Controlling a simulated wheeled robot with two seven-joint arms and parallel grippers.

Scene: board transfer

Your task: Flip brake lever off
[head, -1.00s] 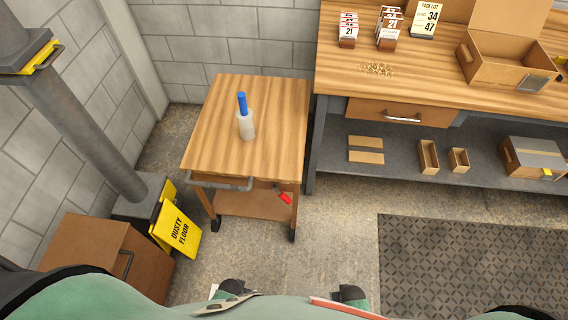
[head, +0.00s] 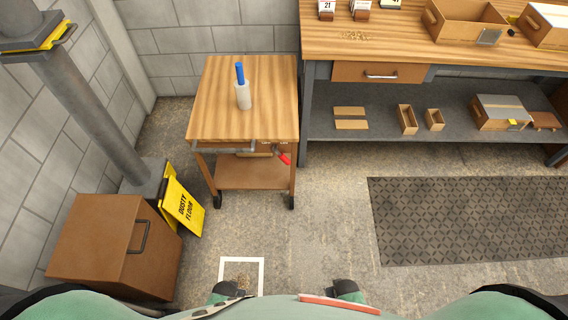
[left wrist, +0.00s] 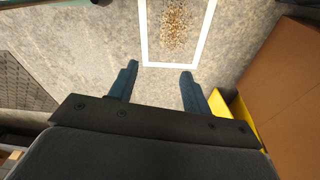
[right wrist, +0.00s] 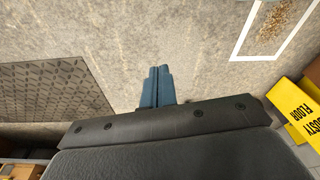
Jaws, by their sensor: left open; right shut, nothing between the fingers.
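The wooden cart (head: 205,110) stands on casters ahead of me, left of the workbench. A small lever with a red grip (head: 284,158), which looks like the brake lever, sits at the right of its front edge, slanting down to the right. A grey push handle (head: 225,148) runs along the same edge. My left gripper (left wrist: 160,70) is open and empty above the floor. My right gripper (right wrist: 158,72) is shut with nothing in it. Both are low near my body, well apart from the cart and lever.
A yellow floor sign (head: 183,206) and a brown cabinet (head: 95,235) are at left. A white floor outline (head: 262,270) lies ahead of me, a dark mat (head: 470,220) right. Floor before the cart is clear.

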